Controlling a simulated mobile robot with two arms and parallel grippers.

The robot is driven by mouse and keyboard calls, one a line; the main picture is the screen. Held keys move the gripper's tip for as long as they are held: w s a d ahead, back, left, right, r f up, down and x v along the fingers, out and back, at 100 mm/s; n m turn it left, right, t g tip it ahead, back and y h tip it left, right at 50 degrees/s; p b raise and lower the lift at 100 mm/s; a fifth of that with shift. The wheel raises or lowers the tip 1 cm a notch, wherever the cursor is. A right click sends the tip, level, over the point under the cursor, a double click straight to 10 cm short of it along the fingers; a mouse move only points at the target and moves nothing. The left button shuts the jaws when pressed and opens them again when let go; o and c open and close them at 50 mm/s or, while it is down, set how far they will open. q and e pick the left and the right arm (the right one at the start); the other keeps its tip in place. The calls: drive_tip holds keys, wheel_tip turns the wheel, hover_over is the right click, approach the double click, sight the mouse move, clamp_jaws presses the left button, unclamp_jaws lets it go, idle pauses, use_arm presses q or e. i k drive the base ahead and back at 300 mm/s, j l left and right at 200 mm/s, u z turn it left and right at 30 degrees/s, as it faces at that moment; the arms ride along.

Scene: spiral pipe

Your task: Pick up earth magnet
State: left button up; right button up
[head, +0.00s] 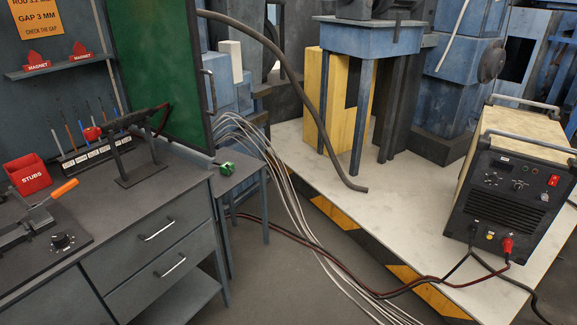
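No part labelled as an earth magnet can be made out for certain. Two red arrow-shaped pieces labelled "MAGNET" stand on a wall shelf at the upper left: the left magnet (37,62) and the right magnet (80,53). A small green block-like piece (227,168) lies on a low side table (240,180) beside the workbench; its details are too small to tell. Neither of my grippers is in view.
The grey workbench (185,187) holds a red "STUBS" box (27,175), a dark stand and an orange-handled tool. A green screen (155,70) rises behind. A welding machine (510,195) stands on the pale platform (400,210). Cables cross the floor.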

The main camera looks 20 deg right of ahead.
sight(225, 171)
drive_tip(key=z, duration=0.25)
drive_tip(key=u, duration=0.8)
drive_tip(key=i+l+u, duration=0.15)
drive_tip(key=l+u, duration=0.15)
drive_tip(key=i+l+u, duration=0.15)
drive_tip(key=l+u, duration=0.5)
drive_tip(key=l, duration=0.15)
drive_tip(key=i+l+u, duration=0.1)
drive_tip(key=l+u, duration=0.2)
drive_tip(key=l, duration=0.1)
